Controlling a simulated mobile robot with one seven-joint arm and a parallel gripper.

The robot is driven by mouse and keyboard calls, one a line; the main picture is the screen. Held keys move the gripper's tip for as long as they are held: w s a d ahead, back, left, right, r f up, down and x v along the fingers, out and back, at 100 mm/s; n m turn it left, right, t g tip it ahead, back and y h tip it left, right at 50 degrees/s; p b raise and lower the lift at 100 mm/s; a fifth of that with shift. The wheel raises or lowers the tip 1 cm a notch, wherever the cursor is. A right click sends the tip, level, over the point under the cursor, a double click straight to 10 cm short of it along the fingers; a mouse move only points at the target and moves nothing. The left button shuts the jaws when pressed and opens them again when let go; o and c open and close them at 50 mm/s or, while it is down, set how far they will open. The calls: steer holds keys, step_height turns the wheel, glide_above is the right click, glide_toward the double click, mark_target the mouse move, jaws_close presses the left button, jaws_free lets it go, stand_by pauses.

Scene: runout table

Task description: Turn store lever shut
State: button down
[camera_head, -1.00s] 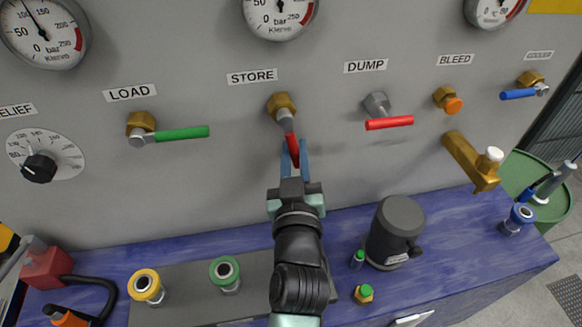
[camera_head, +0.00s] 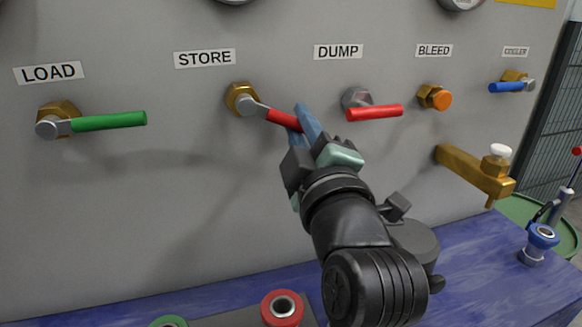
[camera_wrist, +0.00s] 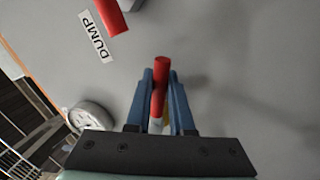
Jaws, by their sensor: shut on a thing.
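The STORE lever (camera_head: 283,119) has a red grip on a grey stem and a brass nut (camera_head: 243,99), under the STORE label (camera_head: 204,58). It points right and slightly down. My gripper (camera_head: 304,122) is shut on the red grip near its outer end. In the wrist view the red grip (camera_wrist: 160,88) stands between the two blue fingers of my gripper (camera_wrist: 160,98). The fingers hide part of the lever's tip in the head view.
The red DUMP lever (camera_head: 375,112) is close to the right of my fingers. The green LOAD lever (camera_head: 108,121) is to the left. The orange BLEED knob (camera_head: 441,100) and a brass fitting (camera_head: 470,172) are further right. A blue bench (camera_head: 490,270) lies below.

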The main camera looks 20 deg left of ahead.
steer(key=n+b, duration=0.1)
steer(key=r+n+b, duration=0.1)
steer(key=n, duration=0.1)
steer(key=shift+w+d+r+y, duration=0.15)
steer(key=shift+d+y, duration=0.15)
steer(key=shift+y, duration=0.1)
steer(key=shift+r+n+g+y+b, duration=0.35)
steer(key=shift+r+n+b, duration=0.65)
steer(key=shift+n+b, duration=0.5)
steer(key=shift+r, duration=0.15)
steer(key=c, duration=0.8)
jaws_free()
steer(key=v, duration=1.3)
steer(key=shift+w+b, duration=0.15)
steer(key=shift+b, duration=0.25)
